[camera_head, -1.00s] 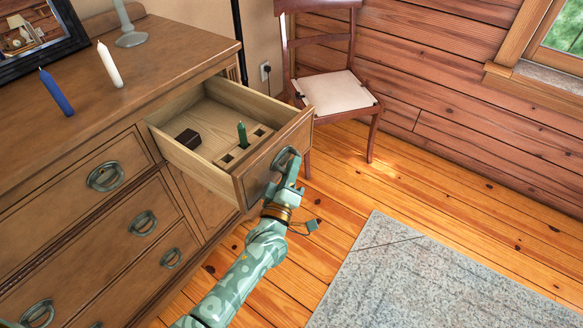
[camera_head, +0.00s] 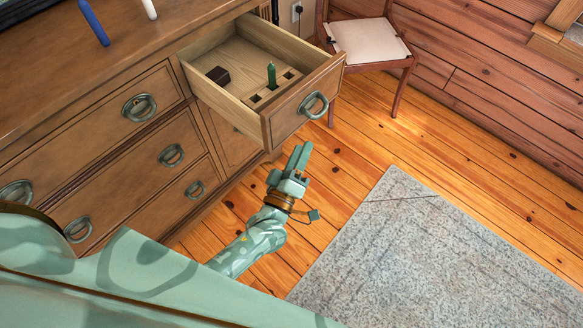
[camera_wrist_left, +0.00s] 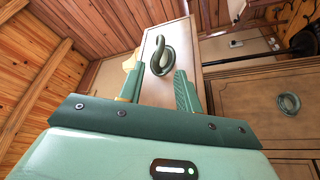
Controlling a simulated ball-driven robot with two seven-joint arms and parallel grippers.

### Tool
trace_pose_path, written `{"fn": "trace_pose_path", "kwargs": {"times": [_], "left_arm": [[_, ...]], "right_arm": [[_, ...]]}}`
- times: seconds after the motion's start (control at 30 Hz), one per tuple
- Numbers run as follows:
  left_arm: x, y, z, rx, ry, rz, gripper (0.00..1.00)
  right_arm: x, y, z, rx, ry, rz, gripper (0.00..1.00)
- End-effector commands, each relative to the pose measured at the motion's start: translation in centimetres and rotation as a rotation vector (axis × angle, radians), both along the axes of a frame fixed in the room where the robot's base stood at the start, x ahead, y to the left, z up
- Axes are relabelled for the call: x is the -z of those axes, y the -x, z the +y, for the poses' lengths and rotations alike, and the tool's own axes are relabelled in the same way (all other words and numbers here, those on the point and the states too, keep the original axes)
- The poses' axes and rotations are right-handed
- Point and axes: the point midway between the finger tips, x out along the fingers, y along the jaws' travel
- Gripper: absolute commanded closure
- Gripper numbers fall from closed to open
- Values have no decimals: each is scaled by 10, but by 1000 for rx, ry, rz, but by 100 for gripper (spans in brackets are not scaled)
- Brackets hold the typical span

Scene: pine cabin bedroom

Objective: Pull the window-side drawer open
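The window-side drawer (camera_head: 291,121) at the dresser's right end stands pulled well out, with its inside showing. Its ring handle (camera_head: 313,104) hangs on the drawer front. A dark block (camera_head: 218,75) and a green candle (camera_head: 271,75) in a slotted wooden holder are inside. My left gripper (camera_head: 299,150) is below and in front of the drawer front, apart from the handle. In the left wrist view its two fingers (camera_wrist_left: 157,80) are spread and empty, with the handle (camera_wrist_left: 161,56) beyond them. My right gripper is not in view.
The dresser (camera_head: 120,75) has several other closed drawers, and blue (camera_head: 93,22) and white (camera_head: 150,9) candles on top. A chair (camera_head: 370,42) stands behind the open drawer. A grey rug (camera_head: 440,250) lies at right, with clear plank floor between.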

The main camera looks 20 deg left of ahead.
Motion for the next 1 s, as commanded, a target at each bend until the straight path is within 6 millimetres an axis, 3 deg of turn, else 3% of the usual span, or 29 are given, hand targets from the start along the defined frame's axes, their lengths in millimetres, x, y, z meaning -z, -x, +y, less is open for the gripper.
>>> {"fn": "trace_pose_path", "kwargs": {"times": [0.1,0.3,1.0], "left_arm": [[4,25,0,1,-1,2,66],[10,47,0,1,-1,0,66],[11,50,1,0,0,0,66]], "right_arm": [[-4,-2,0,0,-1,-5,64],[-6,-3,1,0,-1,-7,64],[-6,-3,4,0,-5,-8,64]]}}
